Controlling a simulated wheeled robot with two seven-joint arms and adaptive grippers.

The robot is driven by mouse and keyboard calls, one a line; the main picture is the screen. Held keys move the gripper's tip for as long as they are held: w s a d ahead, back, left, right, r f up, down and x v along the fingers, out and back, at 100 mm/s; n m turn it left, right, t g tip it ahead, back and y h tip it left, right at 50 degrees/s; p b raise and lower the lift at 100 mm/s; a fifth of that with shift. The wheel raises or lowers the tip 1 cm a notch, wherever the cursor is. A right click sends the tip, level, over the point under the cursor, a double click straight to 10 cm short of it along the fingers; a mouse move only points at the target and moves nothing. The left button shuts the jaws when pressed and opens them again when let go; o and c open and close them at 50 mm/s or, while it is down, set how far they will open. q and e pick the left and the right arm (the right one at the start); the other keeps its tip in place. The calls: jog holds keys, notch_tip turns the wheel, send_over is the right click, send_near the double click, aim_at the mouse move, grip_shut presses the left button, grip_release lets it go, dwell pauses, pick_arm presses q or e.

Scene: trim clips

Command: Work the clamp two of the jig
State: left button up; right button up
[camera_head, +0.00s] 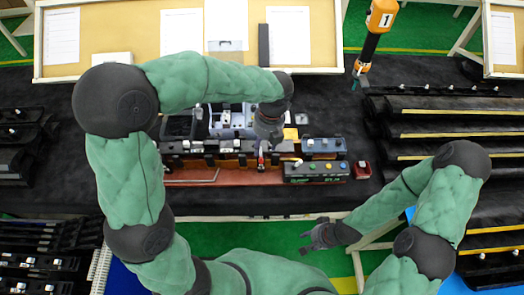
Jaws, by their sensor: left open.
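The jig (235,178) lies across the dark table, a long reddish-brown base with a row of dark clamp blocks along its back. I cannot read any number on the clamps, so which one is clamp two I cannot tell. My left gripper (262,153) points down at the middle of this row, beside a small red part. Its fingers are open; whether they touch a clamp is too small to tell. The gripper and wrist hide part of the row. My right gripper (308,240) is away from the jig, in front of the table edge; its fingers are too small to read.
A control box (316,171) with coloured buttons sits at the jig's right end, with a red box (362,169) beside it. An orange tool marked 1 (381,16) hangs behind. Black racks (450,130) stand at right.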

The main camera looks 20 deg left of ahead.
aim_at(260, 158)
pick_arm(q)
jog(key=f, duration=0.3)
jog(key=f+b, duration=0.1)
jog(key=f, duration=0.3)
jog(key=a+f, duration=0.1)
jog(key=f, duration=0.2)
jog(key=shift+s+a+f, duration=0.1)
jog(key=shift+s+f, duration=0.1)
grip_shut()
